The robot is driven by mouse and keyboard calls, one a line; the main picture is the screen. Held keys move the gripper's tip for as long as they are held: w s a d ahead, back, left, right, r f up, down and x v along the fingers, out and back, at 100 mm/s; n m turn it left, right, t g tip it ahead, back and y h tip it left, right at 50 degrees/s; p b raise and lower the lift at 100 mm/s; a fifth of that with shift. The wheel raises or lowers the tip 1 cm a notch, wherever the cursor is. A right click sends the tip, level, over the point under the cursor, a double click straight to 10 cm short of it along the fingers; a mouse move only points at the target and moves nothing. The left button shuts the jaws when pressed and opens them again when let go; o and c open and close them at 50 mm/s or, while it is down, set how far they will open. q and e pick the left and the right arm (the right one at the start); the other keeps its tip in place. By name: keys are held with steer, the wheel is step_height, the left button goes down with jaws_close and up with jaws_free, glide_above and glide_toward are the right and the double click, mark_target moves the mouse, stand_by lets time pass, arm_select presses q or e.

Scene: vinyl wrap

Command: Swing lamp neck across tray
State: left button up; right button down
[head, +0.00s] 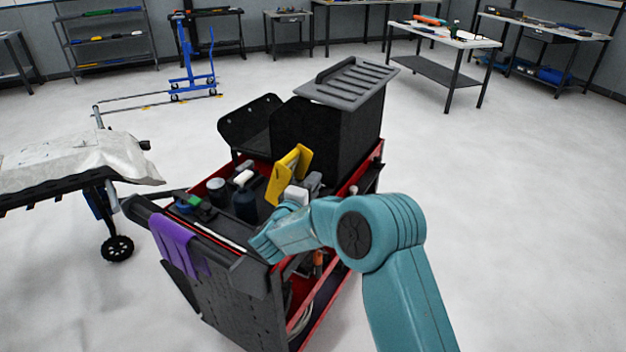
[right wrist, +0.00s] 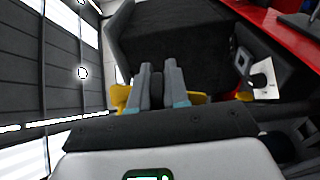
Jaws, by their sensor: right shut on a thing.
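I cannot pick out a lamp with certainty. My right arm (head: 385,235) reaches in from the lower right, and its hand is over the cart's tray among the small items. In the right wrist view the right gripper (right wrist: 160,82) has its two grey fingers close together with a dark thin piece (right wrist: 157,88) between them. Whether this piece is the lamp neck cannot be told. The fingers point toward a black box wall (right wrist: 200,40). Yellow parts (head: 289,172) stand near the hand and also show beside the fingers in the wrist view (right wrist: 120,96). My left gripper is not seen.
The cart has a red rim (head: 362,170) and a black box with a slatted lid (head: 350,82). A purple cloth (head: 178,245) hangs at its left end. Dark containers (head: 245,206) crowd the tray. A covered table (head: 70,165) stands left; open floor lies right.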

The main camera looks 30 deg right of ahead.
stand_by(0.3)
steer(key=c, duration=1.2)
jaws_free()
steer(key=b+v, duration=0.1)
steer(key=v, duration=1.5)
steer(key=shift+b, duration=0.4)
steer(key=shift+a, duration=0.2)
